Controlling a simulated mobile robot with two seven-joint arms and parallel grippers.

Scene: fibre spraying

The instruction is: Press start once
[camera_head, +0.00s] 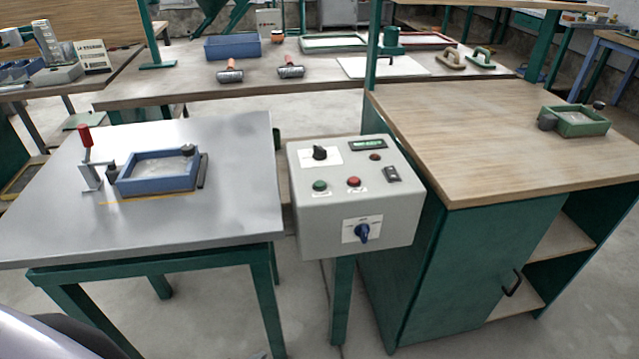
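A grey control box (350,195) stands on a green post in the middle of the view. Its sloped top carries a green push button (320,186) on the left and a red push button (354,182) to its right. A black rotary knob (320,153) sits on a white plate above them, with a small green display (367,144), a small red lamp (375,157) and a black switch (392,174) to the right. A blue rotary switch (362,232) is on the front face. The button labels are too small to read. Neither gripper is in view.
A grey metal table (230,190) on the left holds a blue tray (158,171) and a red-handled clamp (88,150). A wooden-topped green cabinet (500,130) stands close on the right with a green tray (580,121). A long workbench (180,83) with rollers is behind.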

